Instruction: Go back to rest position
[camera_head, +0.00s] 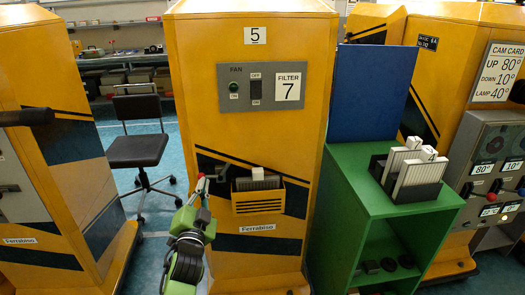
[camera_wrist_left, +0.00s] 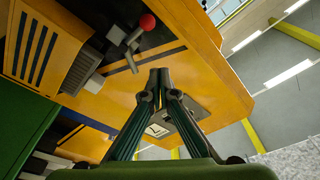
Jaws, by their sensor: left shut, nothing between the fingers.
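My left gripper (camera_head: 201,192) is in front of the yellow filter cabinet (camera_head: 248,160), at the left of its front face. In the left wrist view its two dark fingers meet at the tips (camera_wrist_left: 159,76), shut with nothing between them. A grey lever with a red ball knob (camera_wrist_left: 147,21) is on the cabinet beyond the fingertips and apart from them. The red knob (camera_head: 201,176) also shows in the head view, just above the gripper. A filter block (camera_head: 257,183) sits in the slot of the yellow vented holder (camera_head: 258,200). My right gripper is not in view.
A green shelf (camera_head: 390,208) with a rack of white filters (camera_head: 414,174) stands to the right. A panel with switches (camera_head: 495,165) is at the far right. A yellow cabinet (camera_head: 80,190) is at the left, and a black chair (camera_head: 138,150) stands behind on the blue floor.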

